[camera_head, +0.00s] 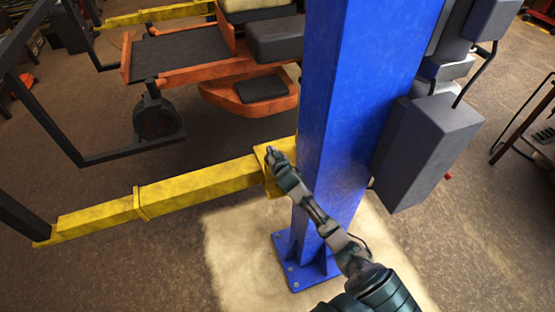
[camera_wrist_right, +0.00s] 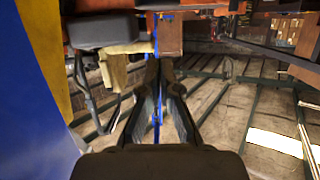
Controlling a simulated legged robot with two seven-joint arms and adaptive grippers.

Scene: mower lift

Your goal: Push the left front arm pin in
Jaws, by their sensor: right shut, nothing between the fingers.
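The yellow lift arm (camera_head: 150,197) runs from the left to a yellow bracket (camera_head: 274,186) at the blue column (camera_head: 345,100). My right gripper (camera_head: 271,155) has its fingertips at the top of this bracket, right beside the column. Its fingers look closed together and hold nothing. I cannot tell whether they touch the bracket. The arm pin cannot be made out; the fingers cover that spot. In the right wrist view the gripper (camera_wrist_right: 160,62) points forward, with the blue column (camera_wrist_right: 32,85) at the left edge. My left gripper is not in view.
An orange mower (camera_head: 190,65) with a black wheel (camera_head: 157,122) stands behind the arm. A grey box (camera_head: 425,145) is mounted on the column's right side. The column's blue base plate (camera_head: 300,262) is on the floor. A black frame (camera_head: 45,120) stands at the left.

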